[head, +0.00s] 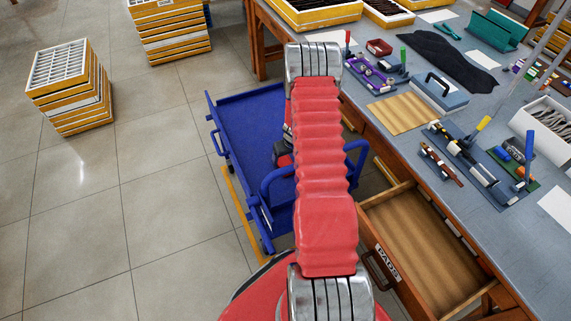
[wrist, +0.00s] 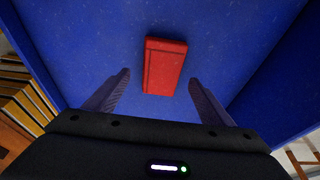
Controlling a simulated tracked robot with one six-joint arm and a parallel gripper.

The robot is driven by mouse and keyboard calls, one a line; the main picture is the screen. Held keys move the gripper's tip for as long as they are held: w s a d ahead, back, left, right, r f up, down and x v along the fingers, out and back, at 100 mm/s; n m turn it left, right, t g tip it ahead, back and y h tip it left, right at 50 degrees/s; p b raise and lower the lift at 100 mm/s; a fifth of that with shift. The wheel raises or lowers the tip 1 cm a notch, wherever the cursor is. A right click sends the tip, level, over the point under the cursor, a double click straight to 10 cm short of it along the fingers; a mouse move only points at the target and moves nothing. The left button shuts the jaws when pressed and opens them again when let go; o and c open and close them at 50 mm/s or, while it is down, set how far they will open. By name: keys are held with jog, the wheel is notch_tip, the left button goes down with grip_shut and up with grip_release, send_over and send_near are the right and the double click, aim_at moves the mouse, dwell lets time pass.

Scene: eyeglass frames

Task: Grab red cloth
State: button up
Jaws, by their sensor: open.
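A folded red cloth (wrist: 165,66) lies flat on the blue cart bed (wrist: 100,40) in the wrist view. My gripper (wrist: 161,82) is open, its two dark fingers apart, one toward each side of the cloth. The cloth lies mostly beyond the fingertips, centred between them, and nothing is held. In the head view the blue cart (head: 247,120) stands beside the workbench, and my red arm reaches over it. My arm hides part of the cart there, and I cannot make out the cloth in that view.
The cart has raised blue sides and a blue handle (head: 357,158). An open wooden drawer (head: 420,240) juts from the workbench (head: 390,135) at the right. Stacked trays (head: 70,88) stand on the floor at the left. The floor between is clear.

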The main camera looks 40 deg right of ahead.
aim_at(285, 162)
jog(key=shift+x, duration=1.9)
jog(key=shift+a, duration=0.1)
jog(key=shift+c, duration=0.5)
jog(key=c, duration=1)
jog(key=shift+r, duration=5)
